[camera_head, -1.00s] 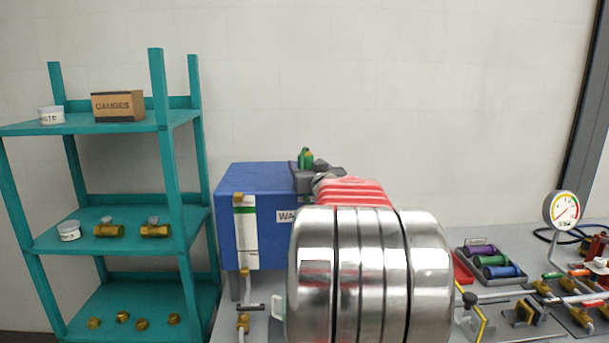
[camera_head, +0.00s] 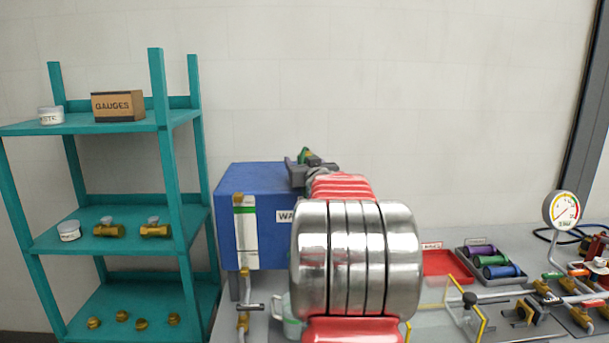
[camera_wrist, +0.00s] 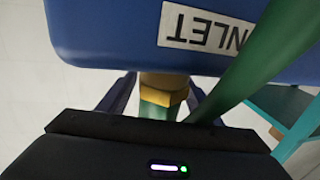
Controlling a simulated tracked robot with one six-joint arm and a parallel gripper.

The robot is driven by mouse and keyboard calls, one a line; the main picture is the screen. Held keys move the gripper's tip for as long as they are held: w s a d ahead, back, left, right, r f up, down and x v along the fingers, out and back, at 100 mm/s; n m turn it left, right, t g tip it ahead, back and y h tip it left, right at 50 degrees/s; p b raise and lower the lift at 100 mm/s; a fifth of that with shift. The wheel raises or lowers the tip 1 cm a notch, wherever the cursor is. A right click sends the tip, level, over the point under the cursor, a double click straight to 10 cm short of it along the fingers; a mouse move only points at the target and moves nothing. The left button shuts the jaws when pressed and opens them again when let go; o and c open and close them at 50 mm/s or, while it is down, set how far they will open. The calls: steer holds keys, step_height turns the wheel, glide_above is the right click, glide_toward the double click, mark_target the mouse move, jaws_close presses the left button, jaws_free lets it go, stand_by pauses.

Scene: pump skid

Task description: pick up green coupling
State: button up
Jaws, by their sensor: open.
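A long green tube (camera_wrist: 245,65) crosses the right of the wrist view. A green spool-shaped piece (camera_head: 491,260) also lies in the dark tray at right.
The blue tank (camera_head: 250,190) stands behind my arm. A label (camera_wrist: 215,28) reading INLET is upside down on a blue body. A teal shelf (camera_head: 165,120) stands at left. A red tray (camera_head: 445,262), purple and blue spools, pipes and a gauge (camera_head: 562,210) are at right.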

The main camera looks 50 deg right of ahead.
steer(key=shift+c, duration=0.2)
steer(key=c, duration=1.2)
